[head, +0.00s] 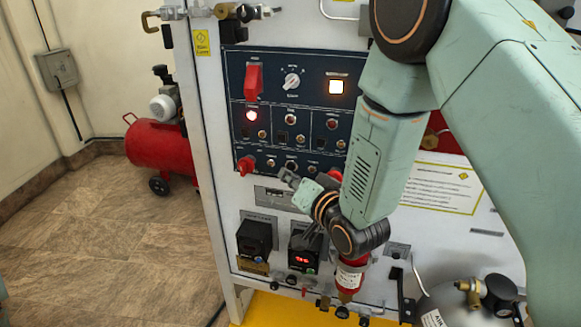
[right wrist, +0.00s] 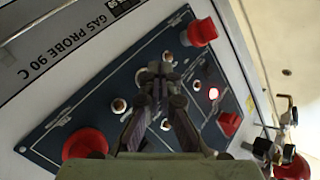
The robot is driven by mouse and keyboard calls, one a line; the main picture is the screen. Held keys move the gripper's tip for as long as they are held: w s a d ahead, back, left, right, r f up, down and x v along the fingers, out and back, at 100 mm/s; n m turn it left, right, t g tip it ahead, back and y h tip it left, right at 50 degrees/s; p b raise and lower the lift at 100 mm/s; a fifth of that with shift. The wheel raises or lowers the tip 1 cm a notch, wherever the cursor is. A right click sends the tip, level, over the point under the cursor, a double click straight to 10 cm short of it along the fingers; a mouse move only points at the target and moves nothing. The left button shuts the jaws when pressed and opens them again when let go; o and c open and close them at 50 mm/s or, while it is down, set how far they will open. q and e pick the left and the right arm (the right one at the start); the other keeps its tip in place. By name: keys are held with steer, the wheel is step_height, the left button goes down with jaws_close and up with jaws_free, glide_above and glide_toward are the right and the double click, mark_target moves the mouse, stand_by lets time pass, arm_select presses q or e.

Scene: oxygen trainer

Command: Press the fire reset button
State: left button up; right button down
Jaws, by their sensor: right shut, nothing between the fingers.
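The dark blue control panel (head: 262,90) on the white cabinet carries several small round buttons, knobs and lamps. Its labels are too small to read, so I cannot tell which is the fire reset button. A bottom row of small buttons (head: 270,162) sits just above my right gripper (head: 287,177). The right gripper is shut and empty, pointing at the panel's lower edge. In the right wrist view its closed fingertips (right wrist: 158,72) lie over the panel face (right wrist: 95,105) and hide part of it; I cannot tell whether they touch. My left gripper is out of view.
Red knobs (head: 246,165) stick out of the panel, with a red switch cover (head: 253,82) above. Two black display units (head: 255,238) and a red cylinder (head: 350,275) are below. A red compressor (head: 155,143) stands on the floor at left.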

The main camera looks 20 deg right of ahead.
steer(key=shift+w+d, duration=0.15)
stand_by(0.5)
steer(key=shift+w+d, duration=0.15)
steer(key=shift+w, duration=0.05)
steer(key=shift+w+d, duration=0.2)
steer(key=shift+w, duration=0.1)
stand_by(0.8)
steer(key=shift+r, duration=0.1)
steer(key=shift+s+a, duration=0.5)
steer(key=shift+s, duration=0.2)
steer(key=shift+s+a+p, duration=0.35)
steer(key=shift+s+a, duration=0.35)
steer(key=shift+s, duration=0.35)
steer(key=shift+s+a+p, duration=0.3)
steer(key=shift+s+a, duration=0.4)
steer(key=shift+s, duration=0.3)
